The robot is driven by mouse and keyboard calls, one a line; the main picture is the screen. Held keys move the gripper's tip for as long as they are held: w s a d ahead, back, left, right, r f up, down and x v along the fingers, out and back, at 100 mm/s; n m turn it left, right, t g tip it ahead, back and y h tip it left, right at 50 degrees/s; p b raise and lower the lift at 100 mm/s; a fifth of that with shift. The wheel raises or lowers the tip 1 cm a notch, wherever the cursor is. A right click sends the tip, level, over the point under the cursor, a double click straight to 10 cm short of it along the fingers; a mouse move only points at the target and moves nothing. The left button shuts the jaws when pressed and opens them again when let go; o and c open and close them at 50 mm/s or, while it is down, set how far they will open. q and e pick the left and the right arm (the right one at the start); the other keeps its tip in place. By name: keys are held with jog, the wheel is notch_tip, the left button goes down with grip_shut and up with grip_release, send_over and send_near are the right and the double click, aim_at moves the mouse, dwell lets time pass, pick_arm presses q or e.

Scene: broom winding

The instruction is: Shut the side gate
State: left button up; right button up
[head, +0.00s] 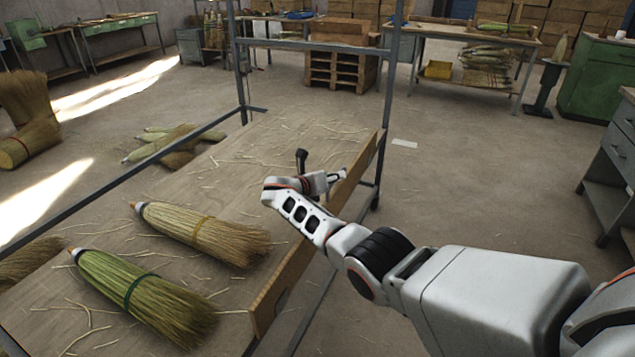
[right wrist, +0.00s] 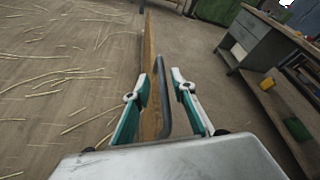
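The side gate (head: 285,283) is a long, narrow wooden board standing upright along the right edge of the cart's wooden deck (head: 215,165). Its top edge also runs up the middle of the right wrist view (right wrist: 149,45). A dark grey bar handle (right wrist: 164,105) is on the gate's right face. My right gripper (head: 338,178) is over the gate's top edge. In the right wrist view its two fingers (right wrist: 166,75) are apart, one on each side of the handle. A gap shows between the handle and the right finger. My left gripper is not in view.
A yellow broom head (head: 205,234) and a green one (head: 145,300) lie on the deck amid loose straw. Metal posts (head: 240,70) rise from the cart's far end. A grey cabinet (head: 615,150) stands at the right.

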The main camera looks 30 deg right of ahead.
jog(key=v, duration=1)
jog(key=shift+s+a, duration=0.1)
jog(key=shift+s, duration=0.05)
